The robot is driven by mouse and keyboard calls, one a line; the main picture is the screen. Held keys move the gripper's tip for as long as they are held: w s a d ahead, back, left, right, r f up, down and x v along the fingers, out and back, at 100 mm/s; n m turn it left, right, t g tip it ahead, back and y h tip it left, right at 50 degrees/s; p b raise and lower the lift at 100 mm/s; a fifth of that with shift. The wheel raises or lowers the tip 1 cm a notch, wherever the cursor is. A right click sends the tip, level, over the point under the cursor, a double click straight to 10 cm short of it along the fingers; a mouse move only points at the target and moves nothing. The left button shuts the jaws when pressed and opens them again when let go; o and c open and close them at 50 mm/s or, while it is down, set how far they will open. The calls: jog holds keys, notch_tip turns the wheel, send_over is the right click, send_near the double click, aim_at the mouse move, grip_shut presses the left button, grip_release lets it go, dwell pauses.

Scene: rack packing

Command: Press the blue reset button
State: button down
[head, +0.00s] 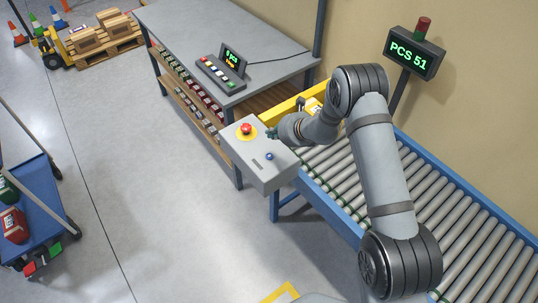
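The blue reset button (269,156) is small and round and sits on the right part of a grey control box (257,173). A red emergency button (246,129) on a yellow disc is on the same box, up and left of the blue one. My gripper (274,134) is at the end of my arm, just above and behind the blue button in the picture, over the box's far edge. Its fingers are dark, small and partly hidden by my wrist, so I cannot tell whether they are open or shut. I see no contact with the blue button.
A roller conveyor (440,200) runs beside the box, under my arm. A counter display on a post (413,54) reads "PCS 51". A workbench (215,30) with a keypad (219,75) stands behind. A blue cart (45,205) is at the left. The floor between is clear.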

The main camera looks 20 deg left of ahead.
jog(key=shift+a+f, duration=0.1)
jog(key=shift+f, duration=0.05)
jog(key=b, duration=0.5)
send_over(272, 156)
notch_tip(272, 156, down, 7)
jog(key=shift+s+f, duration=0.1)
jog(key=shift+f+b, duration=0.7)
jog(key=shift+f, duration=0.05)
dwell(0.6)
jog(key=shift+f+b, duration=0.4)
jog(key=shift+b, duration=0.2)
jog(key=shift+f+b, duration=0.4)
jog(key=shift+b, duration=0.05)
dwell(0.5)
jog(key=shift+r, duration=0.2)
jog(key=shift+r+p, duration=0.4)
jog(key=shift+r, duration=0.2)
